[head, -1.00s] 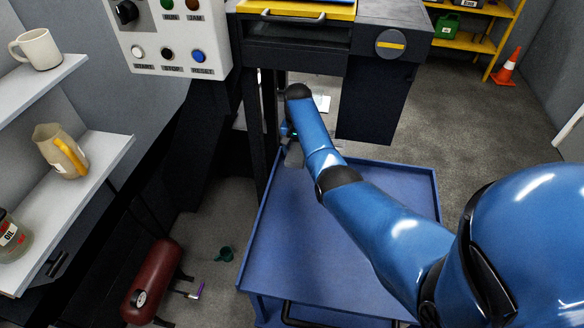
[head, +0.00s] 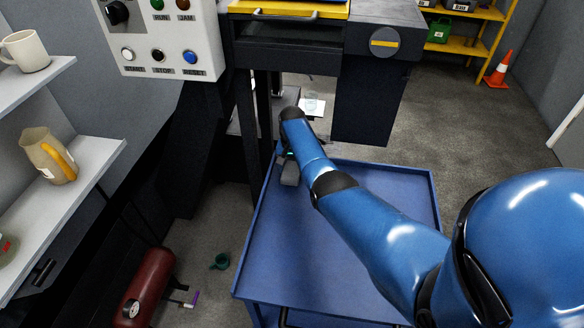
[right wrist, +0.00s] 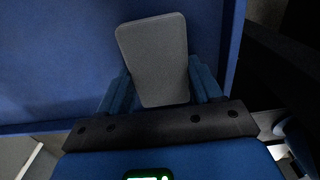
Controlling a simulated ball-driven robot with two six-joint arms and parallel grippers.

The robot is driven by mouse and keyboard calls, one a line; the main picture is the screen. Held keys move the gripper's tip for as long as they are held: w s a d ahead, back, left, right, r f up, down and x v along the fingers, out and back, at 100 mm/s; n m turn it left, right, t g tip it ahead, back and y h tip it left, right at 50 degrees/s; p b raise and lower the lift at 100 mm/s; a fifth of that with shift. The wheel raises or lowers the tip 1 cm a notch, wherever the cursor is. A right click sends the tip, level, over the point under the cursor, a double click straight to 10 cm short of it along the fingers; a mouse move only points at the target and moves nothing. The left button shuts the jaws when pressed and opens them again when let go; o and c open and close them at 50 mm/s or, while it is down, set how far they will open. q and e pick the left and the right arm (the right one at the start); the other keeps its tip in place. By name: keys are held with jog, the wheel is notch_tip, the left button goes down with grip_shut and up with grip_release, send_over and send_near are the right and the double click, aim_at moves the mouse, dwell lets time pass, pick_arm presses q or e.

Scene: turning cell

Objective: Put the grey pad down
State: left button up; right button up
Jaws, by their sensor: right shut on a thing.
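The grey pad (right wrist: 153,55) is a flat, rounded rectangle between the two fingers of my right gripper (right wrist: 160,92) in the right wrist view. The right gripper is shut on it. In the head view the pad (head: 290,173) shows as a small grey piece below my right gripper (head: 287,156), at the far left corner of the blue tray-topped cart (head: 330,245). The blue surface lies behind the pad in the wrist view. I cannot tell whether the pad touches it. My left gripper is not in view.
The cart top is otherwise bare, with a raised rim. A dark machine (head: 372,95) stands just behind it. A control panel (head: 165,35) and shelves with a mug (head: 26,50) and a jug (head: 48,155) are at left. A red tank (head: 145,288) is on the floor.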

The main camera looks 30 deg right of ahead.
aim_at(292, 169)
jog(key=shift+f, duration=0.15)
jog(key=o, duration=1.4)
jog(key=shift+r, duration=0.3)
notch_tip(292, 169, up, 6)
jog(key=shift+f+p, duration=0.2)
jog(key=shift+p, duration=0.9)
jog(key=shift+r, duration=0.85)
jog(key=shift+s, duration=0.1)
